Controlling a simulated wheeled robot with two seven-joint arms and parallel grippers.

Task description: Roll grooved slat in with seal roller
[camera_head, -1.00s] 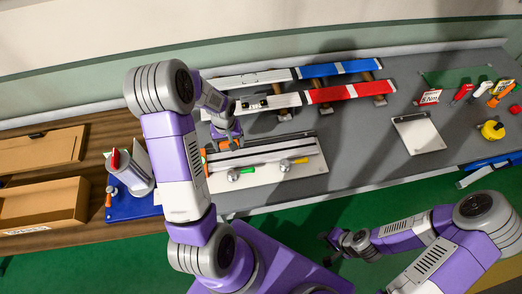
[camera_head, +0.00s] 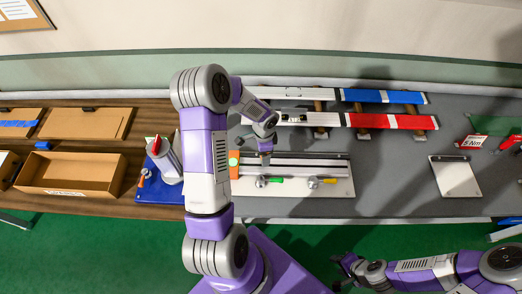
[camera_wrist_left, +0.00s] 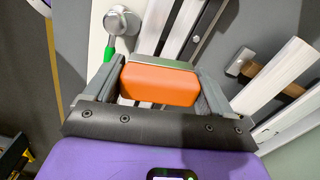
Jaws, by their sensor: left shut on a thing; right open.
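A silver grooved slat (camera_head: 310,162) lies lengthwise on a white fixture plate (camera_head: 335,188), and grooved rails also show in the left wrist view (camera_wrist_left: 182,28). Clamps with a green handle (camera_head: 276,180) and a yellow handle (camera_head: 328,181) stand at its front edge. My left gripper (camera_head: 265,158) is over the slat's left part. In the left wrist view the left gripper (camera_wrist_left: 160,80) is shut on an orange block-like tool (camera_wrist_left: 160,87) with a pale metallic edge; no roller wheel is visible. My right gripper (camera_head: 346,263) is open and empty over the green floor, away from the bench.
An orange piece (camera_head: 234,170) with a pale green dot is beside my left arm. Blue (camera_head: 382,96) and red (camera_head: 390,121) profiles lie behind the fixture. A blue stand (camera_head: 160,190) and cardboard boxes (camera_head: 70,173) are at left. A white plate (camera_head: 455,176) lies right.

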